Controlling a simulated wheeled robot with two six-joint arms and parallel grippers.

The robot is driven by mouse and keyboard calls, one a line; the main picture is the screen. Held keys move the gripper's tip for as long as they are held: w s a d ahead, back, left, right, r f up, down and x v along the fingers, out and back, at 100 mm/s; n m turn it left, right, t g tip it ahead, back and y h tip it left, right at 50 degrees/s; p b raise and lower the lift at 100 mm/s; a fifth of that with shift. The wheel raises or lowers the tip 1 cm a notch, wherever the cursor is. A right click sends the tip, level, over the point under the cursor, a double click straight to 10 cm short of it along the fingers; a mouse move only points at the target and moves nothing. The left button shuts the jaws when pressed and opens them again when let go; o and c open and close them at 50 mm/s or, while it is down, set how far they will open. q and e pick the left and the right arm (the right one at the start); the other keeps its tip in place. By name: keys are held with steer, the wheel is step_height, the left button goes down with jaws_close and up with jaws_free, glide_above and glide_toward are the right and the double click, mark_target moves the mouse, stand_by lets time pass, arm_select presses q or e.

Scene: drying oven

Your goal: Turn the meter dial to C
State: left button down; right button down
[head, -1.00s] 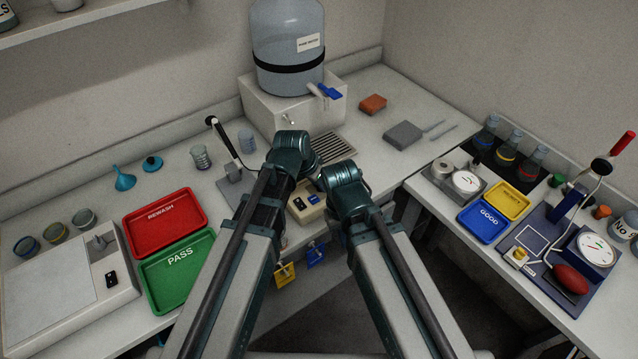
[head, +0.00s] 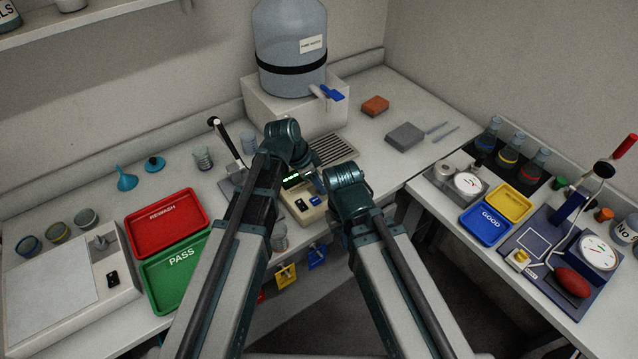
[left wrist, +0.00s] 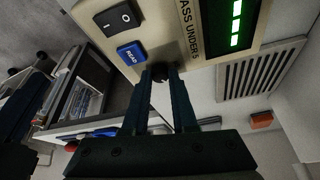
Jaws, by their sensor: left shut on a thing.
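The meter (head: 301,204) is a small beige box near the counter's front edge, partly hidden by my arms. In the left wrist view its face (left wrist: 182,22) shows a black rocker switch (left wrist: 118,18), a blue READ button (left wrist: 131,53), the print "PASS UNDER 5" and a lit green display (left wrist: 236,22). The display also glows in the head view (head: 291,179). My left gripper (left wrist: 161,78) is shut on the small dark dial (left wrist: 160,71), which is mostly hidden between its fingertips. The dial's pointer and letters cannot be read. My right gripper is hidden.
A red tray (head: 166,222) and a green tray (head: 176,273) lie left of my arms. A large water bottle (head: 290,50) stands behind, with a drain grille (head: 335,149) before it. Yellow (head: 286,275) and blue (head: 317,257) tags hang at the front edge.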

stand_by(0.3)
arm_select(q)
steer(key=c, duration=0.7)
jaws_free()
steer(key=shift+r, duration=0.1)
steer(key=p+v, duration=1.2)
steer(key=v, duration=0.1)
steer(key=shift+a+r+p, duration=0.25)
steer(key=shift+r+p, duration=0.05)
steer(key=shift+p, duration=0.1)
